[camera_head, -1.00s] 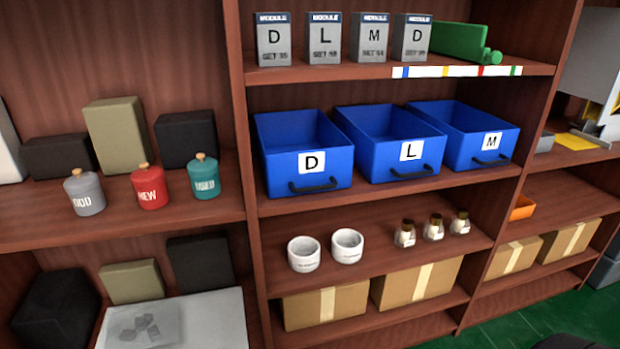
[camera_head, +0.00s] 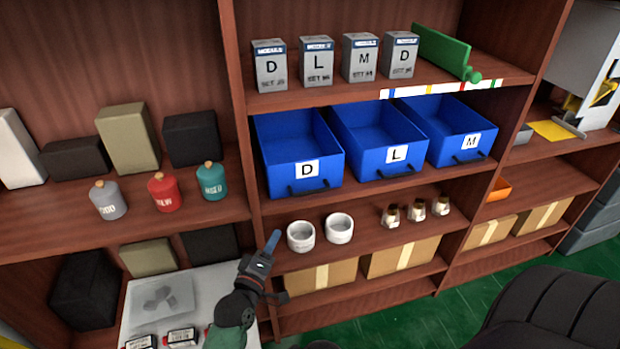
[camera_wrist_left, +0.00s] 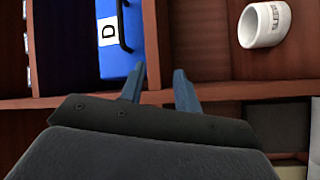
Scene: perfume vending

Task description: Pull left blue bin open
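The left blue bin (camera_head: 298,150), labelled D, stands on the middle shelf with a dark handle (camera_head: 308,186) low on its front. Its front, label and handle also show in the left wrist view (camera_wrist_left: 122,62). My left gripper (camera_head: 274,254) is in front of the shelves, below the bin and apart from it. In the left wrist view its two blue fingers (camera_wrist_left: 160,84) are spread apart with nothing between them. My right gripper is not in view.
Blue bins L (camera_head: 376,138) and M (camera_head: 455,130) stand to the right. White cups (camera_head: 301,237) and small bottles (camera_head: 415,207) sit on the shelf below. Colored canisters (camera_head: 163,192) stand on the left shelf. Upright dividers separate the bays.

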